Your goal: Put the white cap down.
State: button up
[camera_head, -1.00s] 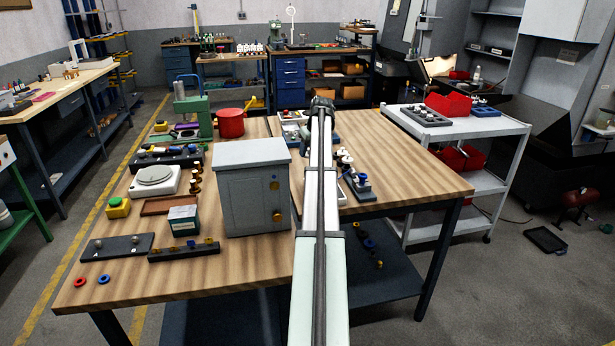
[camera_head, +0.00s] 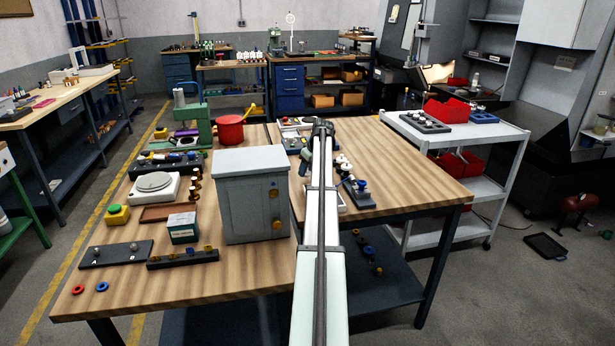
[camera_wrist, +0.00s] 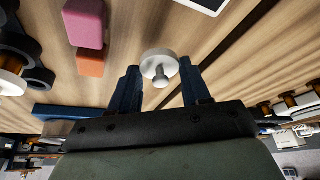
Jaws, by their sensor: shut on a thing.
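The white cap (camera_wrist: 158,60), a round disc with a small stem, sits between the two blue fingers of my gripper (camera_wrist: 161,76) in the wrist view. My gripper is shut on it. Bare wooden table top (camera_wrist: 225,70) shows behind the cap; I cannot tell whether the cap touches it.
In the wrist view a pink block (camera_wrist: 84,22) and an orange block (camera_wrist: 90,62) lie left of the cap. A dark holder (camera_wrist: 22,65) is at the far left. In the head view a grey cabinet (camera_head: 240,195) stands left of my arm. The table's right part (camera_head: 410,160) is clear.

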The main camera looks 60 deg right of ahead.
aim_at(308, 173)
jog(key=shift+f, duration=1.5)
jog(key=shift+f, duration=0.2)
jog(key=o, duration=1)
jog(key=shift+r, duration=0.1)
jog(key=v, duration=1.2)
jog(key=shift+s, duration=0.1)
